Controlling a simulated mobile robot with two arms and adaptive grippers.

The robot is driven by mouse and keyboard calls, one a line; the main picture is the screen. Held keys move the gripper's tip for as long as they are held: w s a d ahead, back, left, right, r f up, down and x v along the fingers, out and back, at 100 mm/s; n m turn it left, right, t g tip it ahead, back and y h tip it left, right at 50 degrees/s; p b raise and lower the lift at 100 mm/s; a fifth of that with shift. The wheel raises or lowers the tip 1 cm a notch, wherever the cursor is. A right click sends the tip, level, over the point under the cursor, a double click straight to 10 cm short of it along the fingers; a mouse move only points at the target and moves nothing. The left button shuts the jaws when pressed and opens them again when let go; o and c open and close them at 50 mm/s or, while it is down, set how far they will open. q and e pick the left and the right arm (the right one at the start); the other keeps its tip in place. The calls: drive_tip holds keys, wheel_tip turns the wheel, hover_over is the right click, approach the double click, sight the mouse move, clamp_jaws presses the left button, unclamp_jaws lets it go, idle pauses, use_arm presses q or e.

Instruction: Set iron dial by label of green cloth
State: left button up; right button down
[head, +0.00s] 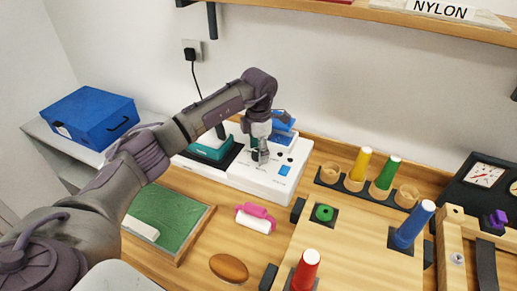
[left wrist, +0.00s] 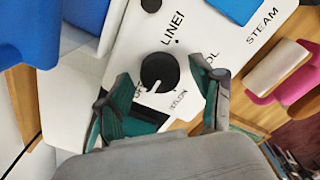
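The white iron station (head: 262,185) stands at the back of the counter. Its black dial (left wrist: 158,72) shows in the left wrist view, its white pointer toward the lower left, near "OFF". Around it I read "LINEN" and partly hidden lettering ending in "OL" and "ON". My left gripper (head: 260,158) is over the station; in the left wrist view its open fingers (left wrist: 163,98) stand either side of the dial's lower part. I cannot tell whether they touch it. A "NYLON" sign (head: 443,10) stands on the shelf. No green cloth is visible. My right gripper is out of view.
A teal iron (head: 208,150) sits beside the dial area. A green board (head: 165,215), pink-and-white roller (head: 255,218) and brown oval (head: 229,267) lie in front. Coloured cones, including a green one (head: 386,172), stand right. A blue box (head: 90,117) is left.

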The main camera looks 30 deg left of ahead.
use_arm(q)
drive_tip(key=c, duration=1)
drive_tip(key=shift+o, duration=0.2)
drive_tip(key=shift+n, duration=0.4)
drive_tip(key=n, duration=0.3)
drive_tip(key=shift+n, duration=0.3)
drive_tip(key=n, duration=0.5)
drive_tip(key=shift+r+n, duration=0.1)
drive_tip(key=shift+n, duration=0.2)
drive_tip(key=n, duration=0.3)
drive_tip(key=n+p, duration=0.1)
drive_tip(key=n, duration=0.3)
drive_tip(key=n+p, duration=0.1)
drive_tip(key=n, duration=0.5)
drive_tip(key=shift+n, duration=0.3)
